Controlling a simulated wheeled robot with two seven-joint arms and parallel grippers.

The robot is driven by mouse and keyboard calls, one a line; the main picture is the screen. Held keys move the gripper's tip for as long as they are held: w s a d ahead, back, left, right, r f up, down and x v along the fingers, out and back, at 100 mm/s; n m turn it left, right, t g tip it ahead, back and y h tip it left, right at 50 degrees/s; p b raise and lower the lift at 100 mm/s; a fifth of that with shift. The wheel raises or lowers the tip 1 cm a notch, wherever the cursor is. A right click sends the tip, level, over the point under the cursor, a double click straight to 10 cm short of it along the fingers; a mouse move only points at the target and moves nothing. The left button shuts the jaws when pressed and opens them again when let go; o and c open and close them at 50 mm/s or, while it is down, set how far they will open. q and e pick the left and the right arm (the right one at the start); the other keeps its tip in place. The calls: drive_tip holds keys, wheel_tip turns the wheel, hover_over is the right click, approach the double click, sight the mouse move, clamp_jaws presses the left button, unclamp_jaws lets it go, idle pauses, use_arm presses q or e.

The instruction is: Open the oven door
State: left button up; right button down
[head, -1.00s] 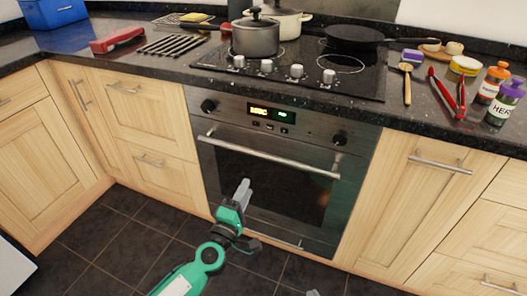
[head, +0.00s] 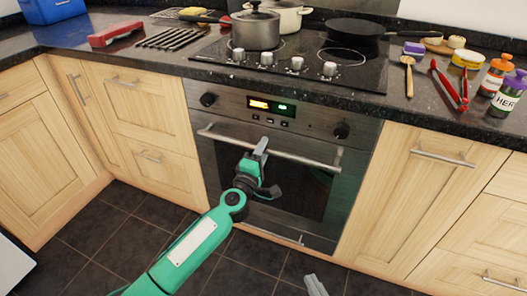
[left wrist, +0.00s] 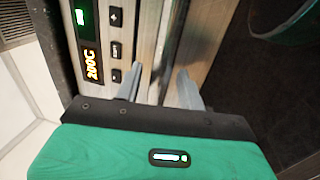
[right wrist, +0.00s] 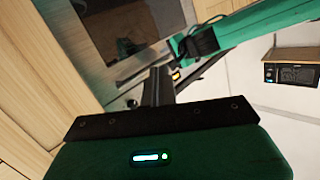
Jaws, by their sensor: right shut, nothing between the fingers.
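The oven (head: 262,190) is under the counter with its door closed. A horizontal metal handle (head: 215,134) runs across the top of the door. My left gripper (head: 262,146) is at the middle of this handle, fingers pointing up toward the control panel. In the left wrist view its two fingers (left wrist: 172,88) are apart, with the handle (left wrist: 180,40) seemingly between them; contact is unclear. My right gripper (head: 315,286) is low at the bottom edge of the head view, away from the oven. In the right wrist view its fingers (right wrist: 159,86) are together and empty.
The hob (head: 350,68) above holds a grey pot (head: 256,32) and a black pan (head: 350,30). Wooden cabinets flank the oven. The tiled floor (head: 110,230) before it is clear.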

use_arm(q)
drive_tip(key=shift+w+d+r, duration=0.1)
drive_tip(key=shift+w, duration=0.15)
use_arm(e)
drive_tip(key=shift+w+r, duration=0.15)
drive_tip(key=shift+r, duration=0.15)
use_arm(q)
clamp_jaws()
use_arm(e)
drive_tip(key=shift+d, duration=0.1)
